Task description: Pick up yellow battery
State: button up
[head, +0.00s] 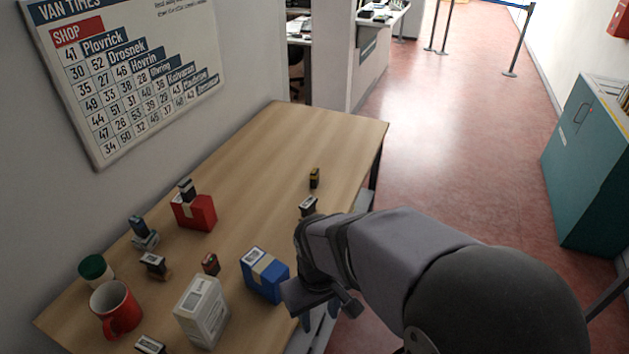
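A small dark block with a yellow band (314,178), which looks like the yellow battery, stands upright on the wooden table (325,140) near its right edge. My gripper (326,312) is at the table's right front edge, beside the blue box, well nearer the camera than the yellow-banded block and apart from it. The gripper is seen from behind and partly hidden by my arm, so its opening and anything between its fingers cannot be made out.
A dark, white-topped block (308,206) stands between the yellow-banded block and my arm. A blue box (264,274), white box (202,310), red box (194,212), red mug (116,308), green-lidded jar (95,270) and several small blocks crowd the front left. The table's far end is clear.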

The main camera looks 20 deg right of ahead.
jog(key=w+d+r+n+t+h+b, duration=0.1)
jog(key=w+d+r+n+t+b, duration=0.2)
jog(key=w, duration=0.4)
jog(key=w+a+r+m+t+y, duration=0.1)
jog(key=w+a+t, duration=0.15)
jog(key=w, duration=0.95)
jog(key=w+a+r+m+t+y, duration=0.15)
jog(key=w+t, duration=0.25)
jog(key=w, duration=0.8)
jog(key=m+h+b, duration=0.1)
jog(key=m+h, duration=0.8)
send_near(313, 175)
jog(key=shift+t, duration=0.35)
jog(key=x, duration=0.4)
jog(key=shift+w+a+f, duration=0.1)
jog(key=shift+w+f, duration=0.15)
jog(key=shift+f, duration=0.15)
jog(key=shift+s+d+f+m+h, duration=0.1)
jog(key=shift+s+d+m+h, duration=0.05)
jog(key=shift+d+m+h, duration=0.25)
jog(key=shift+p+x, duration=0.9)
jog(key=shift+x, duration=2.65)
jog(key=shift+a, duration=0.1)
